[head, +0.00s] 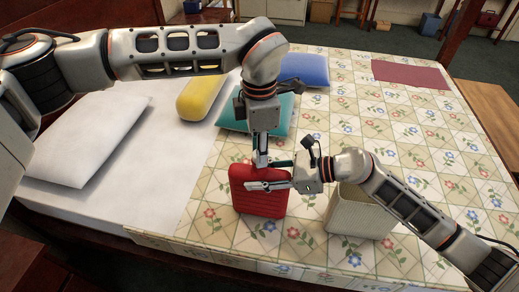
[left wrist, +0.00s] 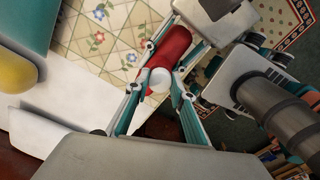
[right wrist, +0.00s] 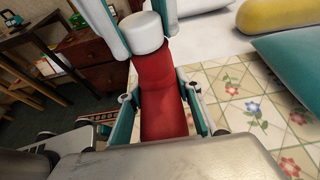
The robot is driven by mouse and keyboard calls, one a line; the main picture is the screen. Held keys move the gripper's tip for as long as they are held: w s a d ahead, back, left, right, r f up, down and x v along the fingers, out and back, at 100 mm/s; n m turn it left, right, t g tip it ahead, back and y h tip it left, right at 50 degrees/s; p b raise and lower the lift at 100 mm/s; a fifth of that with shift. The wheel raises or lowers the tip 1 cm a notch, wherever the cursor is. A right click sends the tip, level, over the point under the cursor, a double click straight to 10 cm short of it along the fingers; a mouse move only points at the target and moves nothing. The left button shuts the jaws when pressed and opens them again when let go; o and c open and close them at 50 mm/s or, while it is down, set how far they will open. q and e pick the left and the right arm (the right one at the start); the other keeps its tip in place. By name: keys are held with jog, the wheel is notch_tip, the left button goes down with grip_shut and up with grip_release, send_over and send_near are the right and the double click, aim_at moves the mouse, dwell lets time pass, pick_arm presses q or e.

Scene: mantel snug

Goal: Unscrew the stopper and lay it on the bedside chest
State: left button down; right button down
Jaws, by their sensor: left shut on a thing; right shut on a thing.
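The red hot water bottle (head: 259,203) stands upright above or on the patterned quilt, its body also in the left wrist view (left wrist: 168,50) and right wrist view (right wrist: 162,112). Its white stopper (right wrist: 142,33) sits at the bottle's top, and shows in the left wrist view (left wrist: 160,79). My left gripper (head: 262,160) comes from above and is shut on the stopper, a finger on each side. My right gripper (head: 268,176) comes from the right and is shut on the bottle below the stopper. A dark red-brown chest with drawers (right wrist: 103,75) shows in the right wrist view.
A pale, open-topped bin (head: 352,214) stands right of the bottle under my right arm. Yellow (head: 200,96), teal (head: 232,121), blue (head: 304,69) and white (head: 88,140) cushions lie behind and left. A maroon cloth (head: 410,74) lies far right. Open quilt surrounds the bottle's front.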

pick_arm(q)
jog(key=n, duration=0.6)
jog(key=shift+r, duration=0.25)
dwell(0.4)
jog(key=shift+r, duration=0.9)
jog(key=shift+r, duration=2)
pick_arm(e)
jog(key=c, duration=1.3)
grip_release()
